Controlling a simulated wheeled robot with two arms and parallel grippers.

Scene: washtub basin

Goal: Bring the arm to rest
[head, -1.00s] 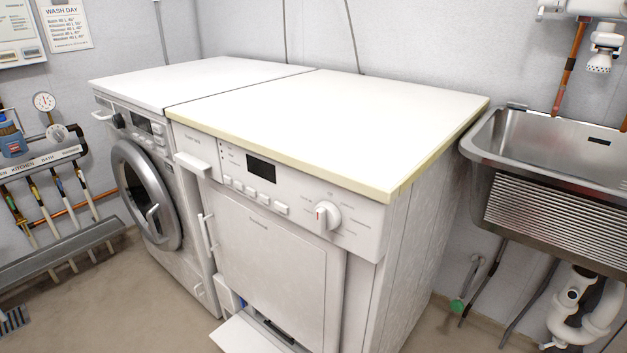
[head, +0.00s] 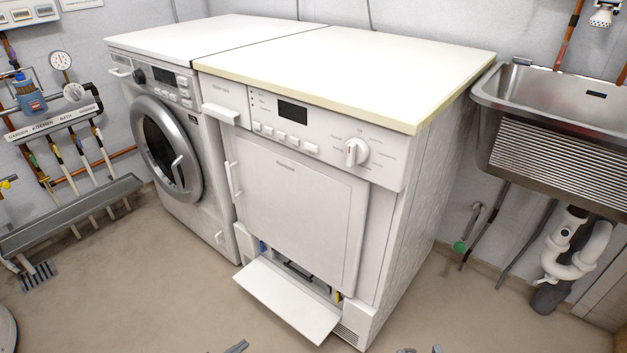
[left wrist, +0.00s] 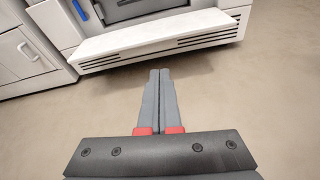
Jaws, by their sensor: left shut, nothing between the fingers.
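My left gripper (head: 237,347) shows only as a small grey tip at the bottom edge of the head view. In the left wrist view, the left gripper (left wrist: 160,73) has its two grey fingers together and nothing between them. It is apart from the white open flap (left wrist: 150,38) of the dryer, with bare floor around the fingertips. The flap (head: 288,300) hangs open at the foot of the dryer (head: 290,205) in the head view. Small grey pieces at the bottom edge, right of the middle, seem to be my right gripper (head: 421,350); most of it is cut off.
A washing machine (head: 168,150) stands left of the dryer, under a white worktop (head: 350,70). A steel sink (head: 540,90) with pipes is at right. Valves and a floor trough (head: 70,215) are at left. The floor (head: 170,290) in front is clear.

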